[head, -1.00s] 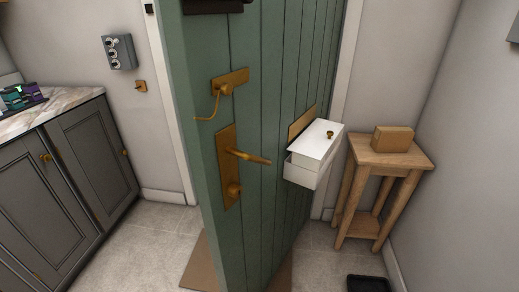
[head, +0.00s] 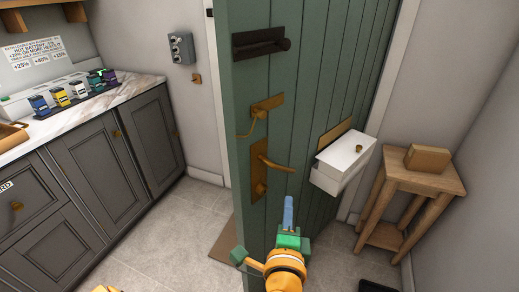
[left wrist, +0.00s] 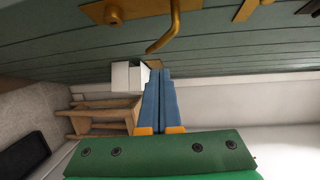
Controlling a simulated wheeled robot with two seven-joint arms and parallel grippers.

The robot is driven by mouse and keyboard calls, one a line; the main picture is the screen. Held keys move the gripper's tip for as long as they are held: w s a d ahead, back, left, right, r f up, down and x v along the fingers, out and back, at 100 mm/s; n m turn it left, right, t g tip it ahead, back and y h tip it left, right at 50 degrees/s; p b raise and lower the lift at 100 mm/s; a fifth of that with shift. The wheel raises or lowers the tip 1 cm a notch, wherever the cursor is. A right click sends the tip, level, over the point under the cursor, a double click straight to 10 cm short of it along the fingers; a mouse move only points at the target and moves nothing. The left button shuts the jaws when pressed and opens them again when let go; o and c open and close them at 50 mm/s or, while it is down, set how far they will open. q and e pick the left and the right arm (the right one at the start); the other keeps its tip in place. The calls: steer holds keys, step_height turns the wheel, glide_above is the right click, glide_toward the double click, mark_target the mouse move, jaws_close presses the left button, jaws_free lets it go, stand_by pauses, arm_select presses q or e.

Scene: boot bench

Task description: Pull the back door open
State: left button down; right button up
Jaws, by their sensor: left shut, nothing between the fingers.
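The green plank back door (head: 300,110) stands ajar, swung into the room, its free edge towards me. Its brass lever handle (head: 275,165) sits on a brass plate, with a brass chain fitting (head: 265,108) and a dark bolt (head: 262,43) above. My left gripper (head: 288,210) is in front of the door, below the lever and apart from it. Its blue fingers are together and empty. In the left wrist view the fingers (left wrist: 160,100) point along the door face, with the lever (left wrist: 163,35) above them. My right gripper is not in view.
A white letter box (head: 343,160) juts from the door. A wooden stand (head: 425,180) with a cardboard box (head: 427,158) is at the right. Grey cabinets (head: 110,150) with a marble top line the left.

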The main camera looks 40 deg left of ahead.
arm_select(q)
step_height(320, 180, up, 7)
steer(key=s+a+n+y, duration=0.2)
steer(key=s+a, duration=0.1)
steer(key=p, duration=0.3)
glide_toward(258, 141)
steer(key=w+d, duration=0.1)
steer(key=w, duration=0.4)
steer(key=a, duration=0.1)
steer(key=a+p, duration=0.1)
steer(key=a, duration=0.1)
steer(key=shift+w+a+p, duration=0.25)
steer(key=shift+w+p, duration=0.05)
steer(key=shift+w, duration=0.1)
steer(key=shift+a+f, duration=0.1)
steer(key=shift+a, duration=0.35)
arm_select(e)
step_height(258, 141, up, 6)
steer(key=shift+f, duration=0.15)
arm_select(q)
steer(key=shift+w+a+f, duration=0.1)
